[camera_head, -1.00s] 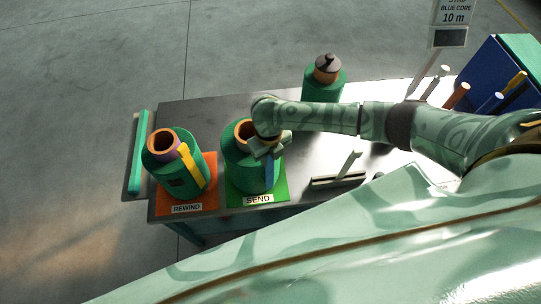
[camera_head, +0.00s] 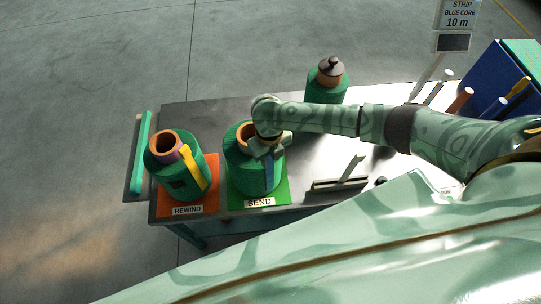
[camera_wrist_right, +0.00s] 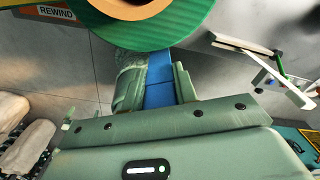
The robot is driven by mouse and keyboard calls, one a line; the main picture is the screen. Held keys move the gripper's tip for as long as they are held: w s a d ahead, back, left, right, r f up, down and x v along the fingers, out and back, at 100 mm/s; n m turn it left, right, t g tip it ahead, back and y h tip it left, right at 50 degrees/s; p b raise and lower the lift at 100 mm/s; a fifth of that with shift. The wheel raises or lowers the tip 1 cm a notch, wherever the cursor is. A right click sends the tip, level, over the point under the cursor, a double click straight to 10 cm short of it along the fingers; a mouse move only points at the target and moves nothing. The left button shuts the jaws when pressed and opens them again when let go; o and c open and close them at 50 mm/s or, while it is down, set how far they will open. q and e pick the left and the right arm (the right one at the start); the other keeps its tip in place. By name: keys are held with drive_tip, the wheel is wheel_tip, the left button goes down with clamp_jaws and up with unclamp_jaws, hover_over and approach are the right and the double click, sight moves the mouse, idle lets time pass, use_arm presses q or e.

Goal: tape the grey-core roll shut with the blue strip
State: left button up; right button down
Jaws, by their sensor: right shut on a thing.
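A green roll with an orange-brown core (camera_head: 241,172) stands upright on the green SEND mat (camera_head: 285,196); no plainly grey core shows. My right gripper (camera_head: 266,147) is at this roll's near right side, shut on the blue strip (camera_head: 269,172). In the right wrist view the blue strip (camera_wrist_right: 158,82) runs between the two fingers up to the roll (camera_wrist_right: 150,30). It appears to lie against the roll's side, but I cannot tell how firmly. My left gripper is not in view.
A roll with purple and yellow bands (camera_head: 165,172) stands on the orange REWIND mat (camera_head: 210,170). A roll with a dark knob (camera_head: 327,90) stands behind. A dispenser-like stand (camera_head: 340,184) is right of SEND. A blue bin (camera_head: 497,80) and sign (camera_head: 459,16) are farther right.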

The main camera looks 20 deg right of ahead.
drive_tip(key=c, duration=1)
unclamp_jaws()
drive_tip(key=shift+r, duration=0.1)
